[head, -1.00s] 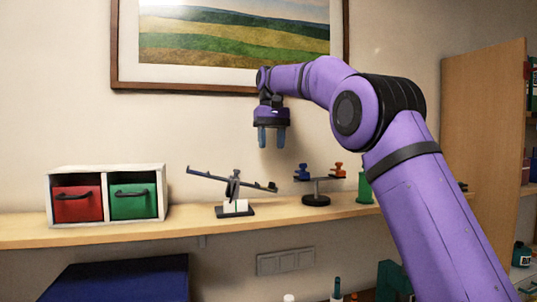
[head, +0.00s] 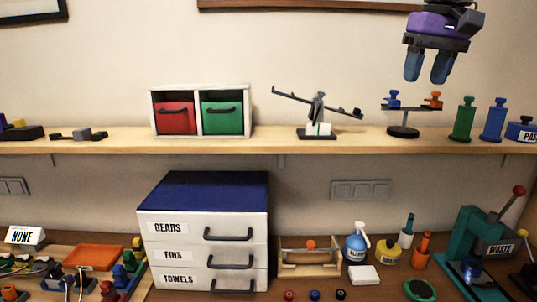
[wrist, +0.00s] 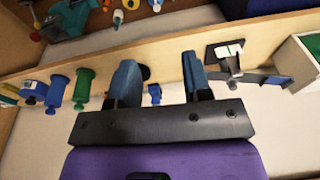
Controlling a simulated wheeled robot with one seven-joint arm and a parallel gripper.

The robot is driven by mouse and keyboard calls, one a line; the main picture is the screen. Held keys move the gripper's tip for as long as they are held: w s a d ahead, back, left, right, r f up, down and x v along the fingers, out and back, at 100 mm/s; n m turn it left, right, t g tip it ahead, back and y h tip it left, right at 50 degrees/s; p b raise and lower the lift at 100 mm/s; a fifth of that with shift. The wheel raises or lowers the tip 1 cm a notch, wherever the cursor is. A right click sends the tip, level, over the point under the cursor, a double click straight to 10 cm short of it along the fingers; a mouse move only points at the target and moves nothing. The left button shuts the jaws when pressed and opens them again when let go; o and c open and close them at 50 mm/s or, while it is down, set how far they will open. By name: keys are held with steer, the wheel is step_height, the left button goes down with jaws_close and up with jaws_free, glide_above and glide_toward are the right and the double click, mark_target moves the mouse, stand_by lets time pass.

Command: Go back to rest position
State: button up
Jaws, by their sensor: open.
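My gripper (head: 429,66) hangs at the upper right of the head view, fingers pointing down. Its two blue fingers are apart with nothing between them. It is above the shelf, over the small balance stand (head: 404,131) with a blue and an orange weight, and clear of it. In the wrist view my gripper (wrist: 157,82) shows both fingers spread, with the shelf (wrist: 165,48) beyond them. Most of my arm is out of the head view.
On the shelf (head: 350,143) stand a red and green drawer box (head: 244,92), a tilted beam balance (head: 318,132), and green (head: 463,120) and blue (head: 493,120) weights. Below are a labelled drawer cabinet (head: 158,227), bottles and a teal press (head: 466,238). Free air surrounds my gripper.

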steer(key=s+d+f+t, duration=0.1)
steer(key=s+f+t, duration=0.2)
steer(key=s+f, duration=1.4)
steer(key=s, duration=0.3)
steer(key=shift+s+d+h, duration=0.3)
steer(key=shift+s+d, duration=0.1)
